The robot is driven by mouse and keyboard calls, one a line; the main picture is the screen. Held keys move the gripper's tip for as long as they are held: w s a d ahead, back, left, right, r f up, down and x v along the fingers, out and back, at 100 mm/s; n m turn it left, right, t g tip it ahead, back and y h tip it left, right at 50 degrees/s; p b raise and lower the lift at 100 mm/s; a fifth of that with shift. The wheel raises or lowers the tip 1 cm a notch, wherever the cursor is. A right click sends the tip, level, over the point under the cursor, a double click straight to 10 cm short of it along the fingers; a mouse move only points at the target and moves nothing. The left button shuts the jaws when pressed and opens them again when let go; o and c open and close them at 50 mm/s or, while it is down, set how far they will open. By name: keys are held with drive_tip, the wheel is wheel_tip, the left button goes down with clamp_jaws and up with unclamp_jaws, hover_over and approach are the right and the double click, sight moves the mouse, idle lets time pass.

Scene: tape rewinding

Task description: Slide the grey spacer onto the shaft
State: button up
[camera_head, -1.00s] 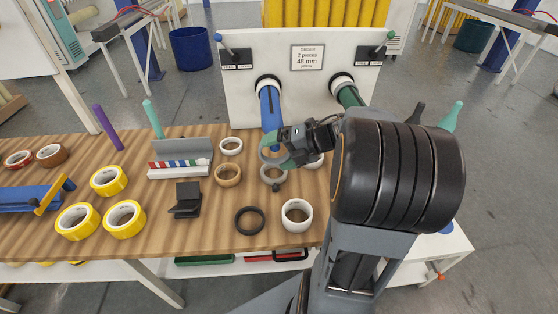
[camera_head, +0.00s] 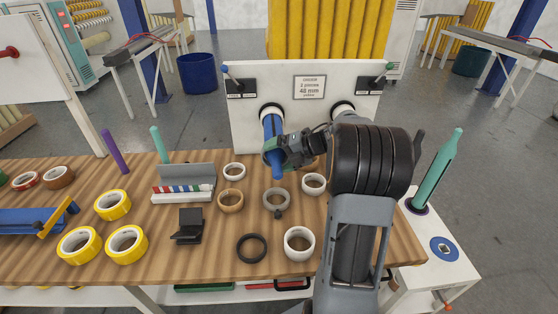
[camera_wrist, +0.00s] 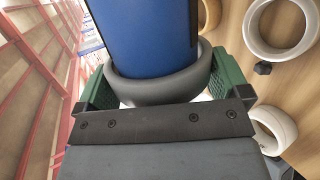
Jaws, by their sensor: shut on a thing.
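The blue shaft (camera_head: 274,127) sticks out from the white panel, left of the second, dark-green shaft, which is mostly hidden by my arm. My gripper (camera_head: 280,150) is shut on the grey spacer (camera_wrist: 150,88), a smooth grey ring between its green finger pads. In the wrist view the spacer is around the blue shaft (camera_wrist: 150,35). In the head view the shaft's tip shows just below my gripper, and the spacer is largely hidden by the fingers. I cannot tell whether the spacer touches the shaft.
Another grey ring (camera_head: 276,201) with a dark knob lies on the wooden table. White rings (camera_head: 299,243), a black ring (camera_head: 251,247), a tan ring (camera_head: 230,200) and yellow tape rolls (camera_head: 126,244) lie around it. A sign (camera_head: 309,87) is on the panel.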

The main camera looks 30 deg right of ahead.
drive_tip(key=w+d+p, duration=0.1)
drive_tip(key=w+p, duration=0.1)
drive_tip(key=w, duration=0.2)
drive_tip(key=w+d+p, duration=0.2)
drive_tip(key=w, duration=0.2)
drive_tip(key=w+d+p, duration=0.2)
drive_tip(key=w+p, duration=0.1)
drive_tip(key=w, duration=0.2)
drive_tip(key=shift+d+r, duration=0.15)
drive_tip(key=shift+d, duration=0.1)
drive_tip(key=shift+w+d+p, duration=0.3)
drive_tip(key=shift+w+p, duration=0.2)
drive_tip(key=shift+w, duration=0.25)
drive_tip(key=shift+w+d+p, duration=0.3)
drive_tip(key=shift+w+p, duration=0.15)
drive_tip(key=shift+w, duration=0.3)
drive_tip(key=shift+w+d, duration=0.15)
drive_tip(key=shift+w, duration=0.15)
drive_tip(key=shift+w, duration=0.1)
drive_tip(key=shift+f, duration=0.25)
drive_tip(key=o, duration=0.5)
drive_tip(key=shift+o, duration=0.2)
drive_tip(key=shift+d, duration=0.1)
drive_tip(key=b+v, duration=0.1)
drive_tip(key=v, duration=1.2)
drive_tip(key=shift+s+d+r+b, duration=0.15)
drive_tip(key=shift+s+d+b, duration=0.1)
drive_tip(key=shift+b, duration=0.1)
